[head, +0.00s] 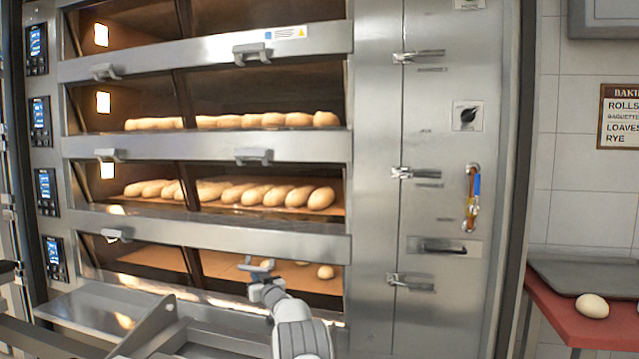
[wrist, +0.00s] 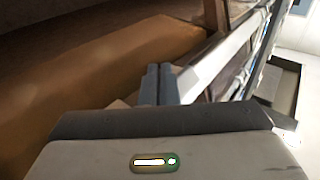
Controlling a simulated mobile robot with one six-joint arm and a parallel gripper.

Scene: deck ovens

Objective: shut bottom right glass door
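The bottom right glass door belongs to the lowest oven deck (head: 225,268).
The decks above hold rows of loaves (head: 280,195) behind metal rails with handles. A metal ledge (head: 80,310) runs below at left. To the right stand a steel cabinet panel (head: 430,130) with latches and a red counter (head: 575,318) with a tray and a bun.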

